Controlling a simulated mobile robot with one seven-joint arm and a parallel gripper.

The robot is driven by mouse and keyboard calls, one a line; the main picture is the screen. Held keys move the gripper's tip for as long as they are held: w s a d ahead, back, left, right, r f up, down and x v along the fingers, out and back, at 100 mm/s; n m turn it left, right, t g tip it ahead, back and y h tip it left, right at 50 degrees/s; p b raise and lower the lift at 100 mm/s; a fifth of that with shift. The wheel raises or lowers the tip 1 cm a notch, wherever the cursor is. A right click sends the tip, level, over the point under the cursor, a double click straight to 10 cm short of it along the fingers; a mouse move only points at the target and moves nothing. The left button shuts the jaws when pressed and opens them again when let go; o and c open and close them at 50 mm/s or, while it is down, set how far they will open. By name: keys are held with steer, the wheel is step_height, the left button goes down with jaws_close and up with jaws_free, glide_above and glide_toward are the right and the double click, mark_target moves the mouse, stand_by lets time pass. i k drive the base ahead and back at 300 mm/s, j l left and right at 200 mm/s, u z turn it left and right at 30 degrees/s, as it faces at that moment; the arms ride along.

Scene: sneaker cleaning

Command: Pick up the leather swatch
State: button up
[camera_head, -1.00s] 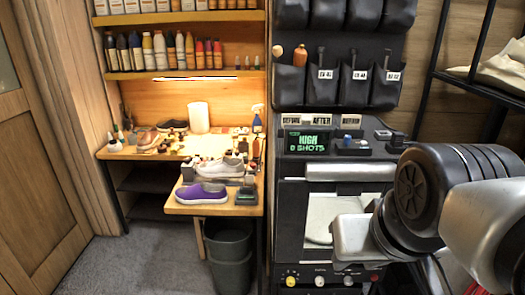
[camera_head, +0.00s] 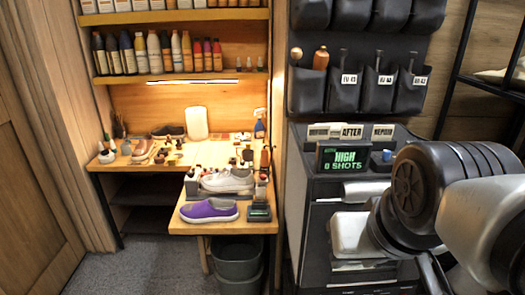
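I cannot pick out the leather swatch for certain. Several small brown and dark items lie on the back wooden bench (camera_head: 112,163), too small to tell apart. My arm fills the lower right of the head view, in front of the dark cabinet. My gripper's fingers do not show clearly, so I cannot see whether they hold anything.
A purple shoe (camera_head: 209,211) and a pale sneaker (camera_head: 228,180) stand on the front bench extension, above a grey bin (camera_head: 238,262). A display (camera_head: 344,158) reads "HIGH 0 SHOTS" on the cabinet. Carpet at lower left is clear.

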mark_target(260, 192)
steer(key=i+j+z, duration=0.1)
steer(key=j, duration=0.35)
steer(key=i+j+z, duration=0.1)
steer(key=i+j, duration=0.15)
steer(key=j, duration=0.15)
steer(key=i+j+z, duration=0.1)
steer(key=j, duration=0.35)
steer(key=i+j, duration=0.15)
steer(key=j, duration=0.3)
steer(key=i+j+z, duration=0.15)
steer(key=j, duration=0.35)
steer(key=i+j, duration=0.1)
steer(key=j, duration=0.2)
steer(key=i+j+z, duration=0.1)
steer(key=j, duration=0.2)
steer(key=i+j, duration=0.1)
steer(key=j, duration=0.2)
